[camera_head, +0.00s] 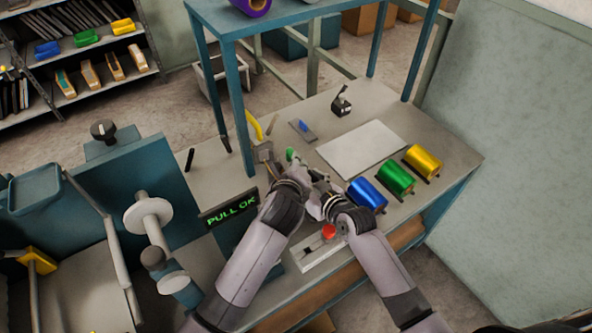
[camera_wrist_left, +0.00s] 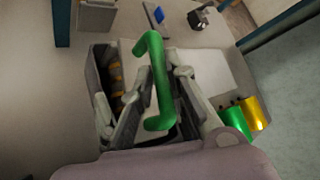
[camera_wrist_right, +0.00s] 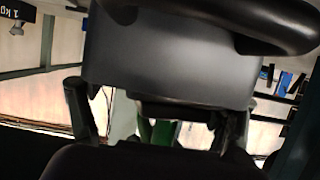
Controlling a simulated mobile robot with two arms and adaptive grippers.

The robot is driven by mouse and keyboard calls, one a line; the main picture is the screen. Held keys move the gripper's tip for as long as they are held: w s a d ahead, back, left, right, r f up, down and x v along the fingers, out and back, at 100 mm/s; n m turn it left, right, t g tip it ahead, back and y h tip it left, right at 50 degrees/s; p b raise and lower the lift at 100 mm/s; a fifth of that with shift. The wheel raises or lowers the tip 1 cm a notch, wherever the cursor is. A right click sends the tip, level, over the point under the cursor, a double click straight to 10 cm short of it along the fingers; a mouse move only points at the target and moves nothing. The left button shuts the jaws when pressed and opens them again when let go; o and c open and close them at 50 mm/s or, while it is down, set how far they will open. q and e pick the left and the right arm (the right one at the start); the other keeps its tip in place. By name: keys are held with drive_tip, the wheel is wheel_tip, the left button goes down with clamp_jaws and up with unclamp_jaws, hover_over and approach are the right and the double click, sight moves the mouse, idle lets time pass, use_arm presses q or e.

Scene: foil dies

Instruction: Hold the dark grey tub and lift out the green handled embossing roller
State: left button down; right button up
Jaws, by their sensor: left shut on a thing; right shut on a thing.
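The dark grey tub (camera_wrist_left: 92,72) shows in the left wrist view, with orange-yellow pieces inside it; in the head view my grippers and wrists hide most of it. The green handled embossing roller shows by its bent green handle (camera_wrist_left: 155,80), and a bit of it shows in the head view (camera_head: 290,154). My left gripper (camera_head: 291,168) is shut on this handle, over the tub. My right gripper (camera_head: 319,180) is shut at the tub's near right side; the contact is hidden in the head view. A dark grey body (camera_wrist_right: 165,65), seemingly the tub, fills the right wrist view.
Blue (camera_head: 367,194), green (camera_head: 396,178) and gold (camera_head: 423,161) foil rolls stand to the right. A pale board (camera_head: 362,149) lies behind them. A blue frame post (camera_head: 242,125) stands close on the left. A red knob (camera_head: 328,231) sits near the front.

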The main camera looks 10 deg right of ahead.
drive_tip(key=shift+s+f, duration=0.2)
drive_tip(key=shift+f, duration=0.1)
use_arm(q)
wheel_tip(320, 180, up, 9)
use_arm(e)
drive_tip(key=shift+f, duration=0.1)
use_arm(q)
drive_tip(key=shift+w+d+f, duration=0.1)
drive_tip(key=shift+f, duration=0.05)
use_arm(e)
drive_tip(key=o, duration=1.2)
use_arm(q)
drive_tip(key=shift+f, duration=0.1)
use_arm(e)
drive_tip(key=shift+w+d, duration=0.1)
drive_tip(key=shift+r, duration=0.2)
